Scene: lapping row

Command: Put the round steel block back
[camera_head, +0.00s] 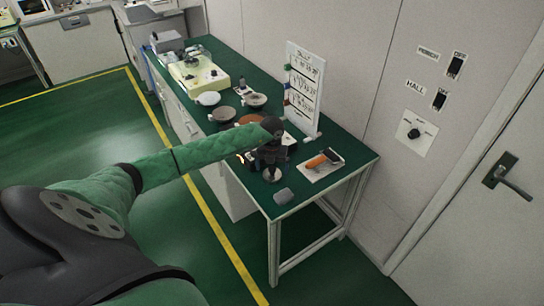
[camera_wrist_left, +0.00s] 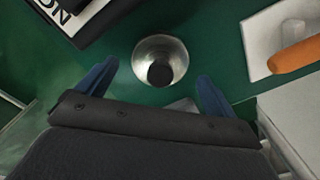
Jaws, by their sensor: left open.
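My right gripper is not in view.
A white tray (camera_head: 335,169) with an orange-handled tool (camera_head: 318,161) lies right of the gripper. A small grey block (camera_head: 283,196) lies near the front edge. Behind are several round plates (camera_head: 255,100), a white board (camera_head: 304,85) and a cream machine (camera_head: 198,73).

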